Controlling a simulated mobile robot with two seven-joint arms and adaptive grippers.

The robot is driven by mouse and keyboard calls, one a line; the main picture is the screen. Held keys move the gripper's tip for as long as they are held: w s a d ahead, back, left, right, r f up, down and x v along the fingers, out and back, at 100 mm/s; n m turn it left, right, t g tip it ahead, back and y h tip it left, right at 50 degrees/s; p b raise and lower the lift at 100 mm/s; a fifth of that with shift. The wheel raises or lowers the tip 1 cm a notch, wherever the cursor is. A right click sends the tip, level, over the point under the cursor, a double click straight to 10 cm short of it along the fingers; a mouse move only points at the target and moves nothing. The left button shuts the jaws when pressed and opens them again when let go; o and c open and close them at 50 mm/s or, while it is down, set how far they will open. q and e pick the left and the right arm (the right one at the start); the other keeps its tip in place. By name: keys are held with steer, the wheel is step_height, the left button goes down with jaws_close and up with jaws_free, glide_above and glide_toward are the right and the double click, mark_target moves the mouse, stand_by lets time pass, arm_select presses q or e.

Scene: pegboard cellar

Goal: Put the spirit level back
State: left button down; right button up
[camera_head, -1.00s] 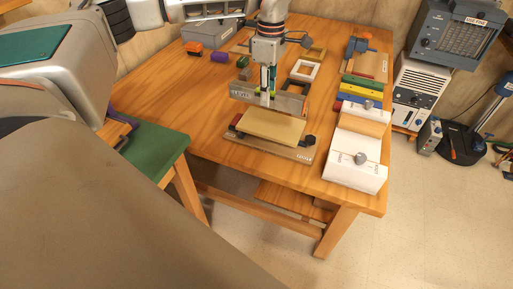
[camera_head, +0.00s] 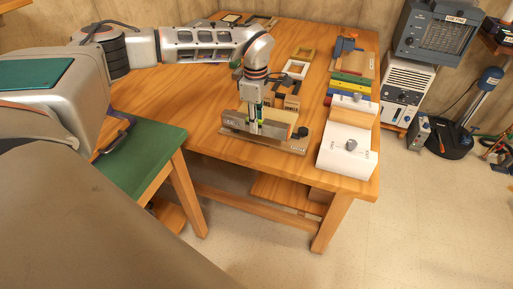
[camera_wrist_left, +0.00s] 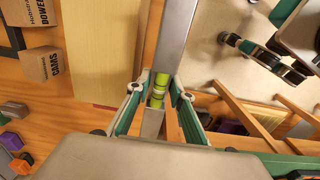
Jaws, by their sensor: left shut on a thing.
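The spirit level (camera_head: 236,130) is a long grey bar with a label on its side. It also shows in the left wrist view (camera_wrist_left: 178,35), with a lime-green vial. My left gripper (camera_head: 255,130) points down and is shut on the bar near its middle; the fingers (camera_wrist_left: 157,100) stand on both sides of it. The level is in front of a cream block (camera_wrist_left: 100,55) on a wooden board (camera_head: 291,148), and hides part of both. I cannot tell whether it touches them. What looks like my right gripper (camera_wrist_left: 240,42) shows at the wrist view's upper right, partly cut off.
A white unit with a knob (camera_head: 347,153) stands right of the board. Behind it lie coloured strips (camera_head: 350,87). Small cardboard boxes (camera_head: 285,93) and empty frames (camera_head: 297,69) stand behind the level. A green-topped bench (camera_head: 150,148) is at the left. The table's far left is largely clear.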

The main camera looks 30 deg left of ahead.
arm_select(q)
glide_above(256, 153)
step_height(256, 153, down, 6)
steer(key=shift+s+d+r+b, duration=0.1)
steer(key=shift+r+b, duration=0.05)
steer(key=shift+b, duration=0.2)
steer(key=shift+f, duration=0.7)
step_height(256, 153, down, 4)
steer(key=shift+r+b, duration=0.2)
steer(key=shift+b, duration=0.15)
steer(key=shift+f, duration=0.1)
steer(key=shift+f, duration=0.1)
steer(key=c, duration=1.8)
jaws_free()
